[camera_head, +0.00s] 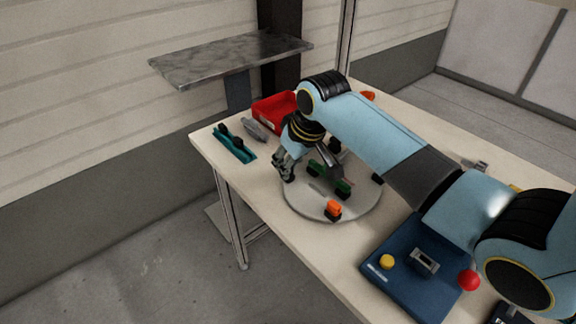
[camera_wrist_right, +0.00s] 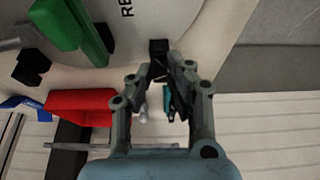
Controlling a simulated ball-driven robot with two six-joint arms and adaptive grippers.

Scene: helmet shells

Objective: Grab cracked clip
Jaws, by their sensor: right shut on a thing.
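My right gripper (camera_head: 284,174) reaches down at the left rim of the round grey plate (camera_head: 306,207). In the right wrist view its fingers (camera_wrist_right: 163,68) are closed together around a small black clip (camera_wrist_right: 158,46), which shows at the fingertips beside the plate's edge. I cannot make out a crack in it. In the head view the clip is hidden or too small to tell. An orange clip (camera_head: 334,207) with a black base sits at the plate's front, and green blocks (camera_head: 342,188) stand on the plate. My left gripper is not in view.
A red bin (camera_head: 274,112) stands behind the gripper, beside a grey tool (camera_head: 254,130). A teal rack (camera_head: 236,148) with black pieces lies near the left table edge.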

